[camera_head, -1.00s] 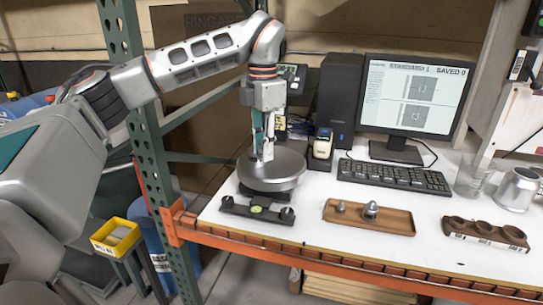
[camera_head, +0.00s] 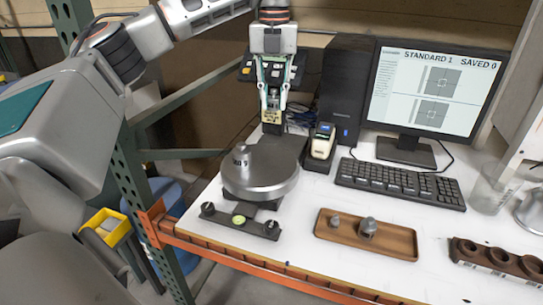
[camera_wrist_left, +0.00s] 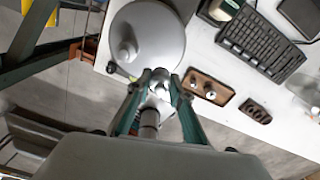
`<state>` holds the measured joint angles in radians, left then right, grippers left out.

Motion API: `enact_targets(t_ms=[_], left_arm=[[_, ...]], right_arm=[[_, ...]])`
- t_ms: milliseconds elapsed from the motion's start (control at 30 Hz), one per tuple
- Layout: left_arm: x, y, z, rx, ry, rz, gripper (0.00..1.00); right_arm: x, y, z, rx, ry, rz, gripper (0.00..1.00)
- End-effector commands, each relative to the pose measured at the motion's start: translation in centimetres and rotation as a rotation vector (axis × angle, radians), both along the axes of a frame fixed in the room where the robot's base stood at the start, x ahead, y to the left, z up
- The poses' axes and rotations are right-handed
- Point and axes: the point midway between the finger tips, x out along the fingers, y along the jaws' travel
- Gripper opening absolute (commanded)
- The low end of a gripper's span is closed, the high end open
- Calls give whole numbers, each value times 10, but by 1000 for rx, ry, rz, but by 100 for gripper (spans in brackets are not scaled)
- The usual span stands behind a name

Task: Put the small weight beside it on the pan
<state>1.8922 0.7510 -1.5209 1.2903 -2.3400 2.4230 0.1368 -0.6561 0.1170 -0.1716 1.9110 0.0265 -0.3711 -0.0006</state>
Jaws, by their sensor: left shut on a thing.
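My left gripper (camera_head: 271,117) is above the back edge of the round grey pan (camera_head: 262,186), pointing down. It is shut on a small metal weight (camera_wrist_left: 159,84), which shows between the fingertips in the left wrist view; the fingers hide much of it. In the head view, only a dark piece shows under the fingertips. Another knobbed weight (camera_head: 240,152) stands upright on the left back part of the pan, apart from the gripper. It also shows in the left wrist view (camera_wrist_left: 126,51). My right gripper is not in view.
A wooden tray (camera_head: 392,246) holds a smaller weight (camera_head: 335,222) and a larger one (camera_head: 367,228). A keyboard (camera_head: 400,182), monitor (camera_head: 430,90) and small yellow-white device (camera_head: 321,145) stand behind. A block with holes (camera_head: 497,258) is at right. The pan's front and right are clear.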

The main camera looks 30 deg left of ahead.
Motion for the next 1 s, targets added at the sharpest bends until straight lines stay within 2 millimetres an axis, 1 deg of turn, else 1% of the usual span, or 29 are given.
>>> enact_targets(t_ms=[33,200,400,533,767,900,1000], left_arm=[[-1,1,-15,-1,5,-2,0],[-1,1,-57,-1,4,-1,0],[-1,1,-103,-1,3,-1,0],[-1,1,-124,-1,2,-1,0],[0,1,-142,0,0,-1,0],[-1,1,-162,0,2,0,0],[0,0,-171,-1,0,-2,0]], right_arm=[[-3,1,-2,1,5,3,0],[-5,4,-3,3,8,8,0],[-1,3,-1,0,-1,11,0],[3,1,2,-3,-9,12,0],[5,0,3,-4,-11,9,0],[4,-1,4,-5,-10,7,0],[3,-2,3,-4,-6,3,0]])
